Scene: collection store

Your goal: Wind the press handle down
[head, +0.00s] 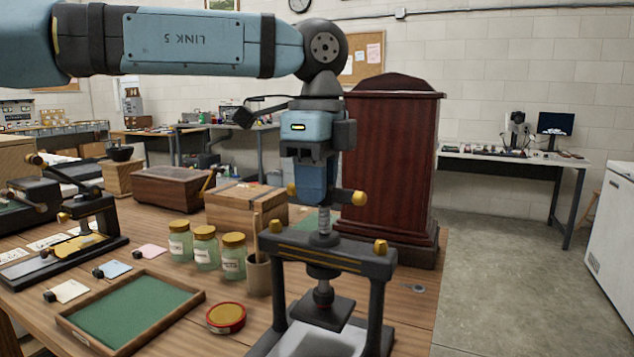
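The press (376,268) is a dark frame with brass caps, standing at the table's front right. Its handle (345,195) is a dark crossbar with brass knobs on top of a steel screw (323,228). The dark pressing plate (320,312) hangs below the crossbeam, over a pale sheet or bed (318,343); the gap between them is hard to judge. My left gripper (314,198) points down at the handle's middle, a blue finger in front of the bar. The other finger is hidden, so its grip is unclear. My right gripper is out of view.
A tall dark wooden case (392,165) stands close behind the press. A brush pot (258,275), several glass jars (205,247), a round red-rimmed tin (226,317) and a green-lined tray (130,310) lie to the left. A wooden box (245,210) is behind the jars.

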